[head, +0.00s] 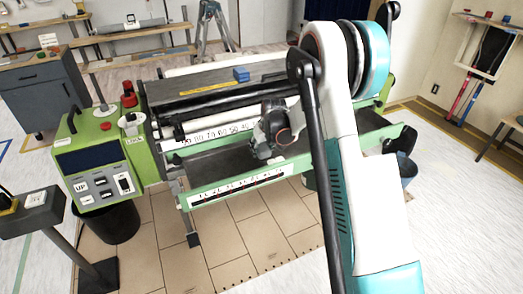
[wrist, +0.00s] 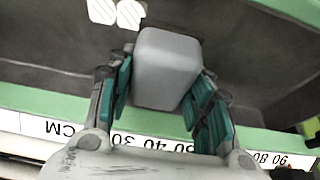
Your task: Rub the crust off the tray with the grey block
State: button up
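The grey block (wrist: 168,68) sits between the teal finger pads of my gripper (wrist: 165,95) in the wrist view, with pads against both sides. The tray (wrist: 60,55) is a dark trough with green edges beneath it. Two pale hatched patches of crust, one (wrist: 102,11) and another (wrist: 129,14), lie on the tray just beyond and left of the block. Whether the block touches the tray surface is unclear.
A green control box (head: 100,165) stands left, and a blue block (head: 240,74) lies on top of the machine.

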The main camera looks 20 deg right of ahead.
jog(key=c, duration=0.5)
jog(key=shift+o, duration=1.1)
jog(key=shift+c, duration=1.1)
jog(key=shift+f, duration=2.3)
